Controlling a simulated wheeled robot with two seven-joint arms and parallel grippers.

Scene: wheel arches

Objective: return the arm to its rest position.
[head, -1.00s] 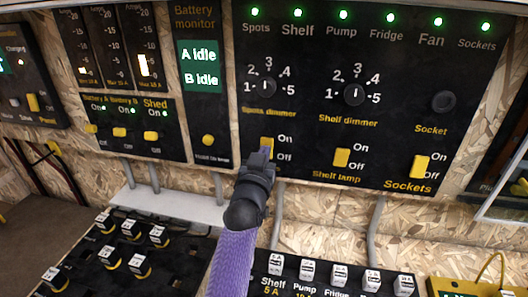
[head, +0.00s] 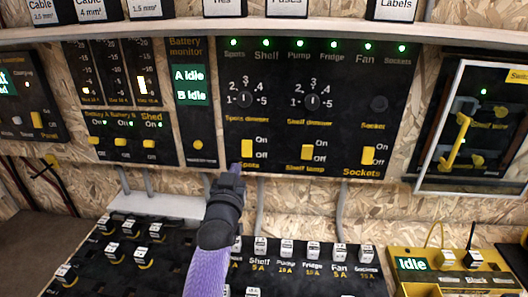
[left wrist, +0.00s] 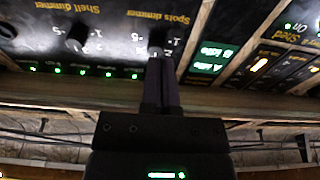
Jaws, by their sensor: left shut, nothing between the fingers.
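My left gripper (head: 234,170) is shut and empty. In the head view its tips overlap the lower edge of the black switch panel (head: 285,178), just below and left of the yellow Spots switch (head: 247,147). I see a gap in the picture between tips and switch; whether the tips touch the panel I cannot tell. In the left wrist view the shut fingers (left wrist: 160,55) point toward the panel, which appears upside down, and hide part of the Spots dimmer dial (left wrist: 157,42). My right gripper is not in view.
Fuse panels (head: 330,280) with several labelled blocks lie below. A yellow box (head: 408,285) reading Idle stands at the lower right. A framed clear cover (head: 470,190) is on the right wall. A shelf (head: 290,28) with labelled bins runs above. Grey conduits (head: 343,205) run below the panel.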

